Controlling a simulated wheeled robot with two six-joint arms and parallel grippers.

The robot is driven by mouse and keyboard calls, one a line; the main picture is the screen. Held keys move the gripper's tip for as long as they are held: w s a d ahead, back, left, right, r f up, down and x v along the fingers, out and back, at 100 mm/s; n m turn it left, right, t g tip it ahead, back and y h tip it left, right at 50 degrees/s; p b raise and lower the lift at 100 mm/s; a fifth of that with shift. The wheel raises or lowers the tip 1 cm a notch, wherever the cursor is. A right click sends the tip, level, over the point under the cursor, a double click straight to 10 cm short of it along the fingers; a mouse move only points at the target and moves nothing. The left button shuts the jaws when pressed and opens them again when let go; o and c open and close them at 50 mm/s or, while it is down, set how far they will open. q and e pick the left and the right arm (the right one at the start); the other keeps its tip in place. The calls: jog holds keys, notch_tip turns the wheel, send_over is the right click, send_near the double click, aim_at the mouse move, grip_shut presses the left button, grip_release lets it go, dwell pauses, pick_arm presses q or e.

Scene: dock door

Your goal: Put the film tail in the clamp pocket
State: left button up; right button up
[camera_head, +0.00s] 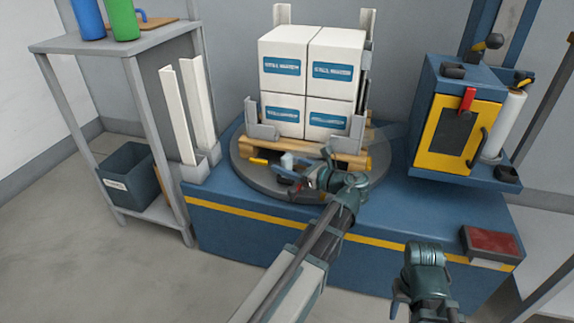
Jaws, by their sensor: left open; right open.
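My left gripper (296,181) is open at the front of the round turntable (246,174), close to the front of the wooden pallet (323,158). A small pale piece (288,160) and blue parts lie by its fingers; I cannot tell which is the film tail or the clamp pocket. A faint translucent film strip (392,133) shows between the pallet load and the white film roll (503,122). My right gripper (398,298) is open and empty in front of the blue base, low in the picture. My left wrist hides part of the turntable's front.
White cartons (284,68) are stacked on the pallet between grey corner posts. A blue and yellow film carriage (452,125) stands at the right. A grey shelf (118,38) with bottles and a dark bin (129,176) is at the left. A red pad (490,242) sits on the base's right end.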

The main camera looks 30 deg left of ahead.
pick_arm(q)
jog(key=p+v, duration=0.1)
jog(key=v, duration=1)
jog(key=shift+d+p, duration=0.35)
jog(key=shift+d, duration=0.05)
pick_arm(e)
jog(key=shift+r, duration=0.9)
pick_arm(q)
jog(key=shift+s, duration=0.2)
pick_arm(e)
jog(key=shift+s, duration=0.1)
